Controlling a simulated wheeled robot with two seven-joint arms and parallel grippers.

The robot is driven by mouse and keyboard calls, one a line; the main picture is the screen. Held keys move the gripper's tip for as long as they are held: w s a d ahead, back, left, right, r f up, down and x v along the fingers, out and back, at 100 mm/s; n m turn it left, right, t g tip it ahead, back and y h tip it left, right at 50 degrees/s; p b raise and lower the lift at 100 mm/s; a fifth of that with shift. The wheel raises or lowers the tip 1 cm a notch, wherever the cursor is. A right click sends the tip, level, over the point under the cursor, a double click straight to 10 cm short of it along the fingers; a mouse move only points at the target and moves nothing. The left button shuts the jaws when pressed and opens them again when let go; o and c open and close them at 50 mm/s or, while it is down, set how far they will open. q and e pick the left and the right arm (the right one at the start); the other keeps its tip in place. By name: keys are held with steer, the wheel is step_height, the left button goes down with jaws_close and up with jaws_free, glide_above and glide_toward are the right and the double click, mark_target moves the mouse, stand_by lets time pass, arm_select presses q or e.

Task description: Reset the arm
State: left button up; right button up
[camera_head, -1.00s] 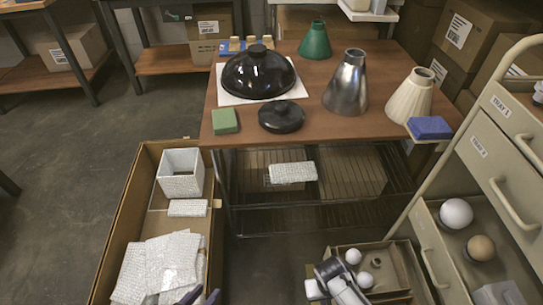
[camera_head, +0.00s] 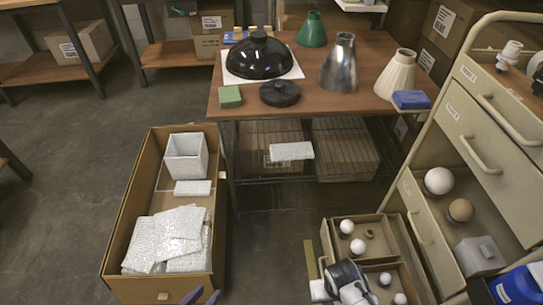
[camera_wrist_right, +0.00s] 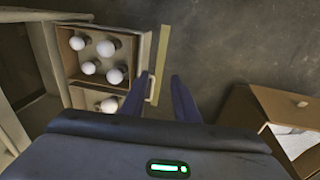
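My left gripper (camera_head: 201,295) shows at the bottom edge in the head view. Only its two dark blue fingertips are visible, spread apart with nothing between them, near the front of the cardboard box. My right arm (camera_head: 345,278) shows as grey and white links at the bottom centre of the head view, in front of the bulb crate. In the right wrist view my right gripper (camera_wrist_right: 162,95) has two dark blue fingers apart, with bare floor between them. It is beside the crate's handle and holds nothing.
The bulb crate (camera_head: 328,240) stands beside the drawer cart (camera_head: 485,165). The cardboard box (camera_head: 128,205) at left holds bubble-wrapped pieces. Lamp shades, a black dome (camera_head: 262,57) and blocks stand on the brown table (camera_head: 310,100). Floor between box and crate is clear.

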steer(key=s+d+r+t, duration=0.1)
steer(key=s+d+r, duration=0.15)
steer(key=r, duration=0.55)
steer(key=s+d+r+n+t+y, duration=0.1)
steer(key=s+r, duration=0.2)
steer(key=r, duration=0.4)
steer(key=s+d+r+t, duration=0.1)
steer(key=s+d+r, duration=0.15)
steer(key=r, duration=0.55)
steer(key=w+a+f+t+y, duration=0.2)
steer(key=w+a+f+t, duration=0.1)
steer(key=a+f, duration=0.4)
step_height(320, 180, down, 3)
steer(key=shift+w+a+r+t+y, duration=0.1)
steer(key=shift+w+a+t+y, duration=0.25)
steer(key=shift+t, duration=0.55)
steer(key=shift+d, duration=0.15)
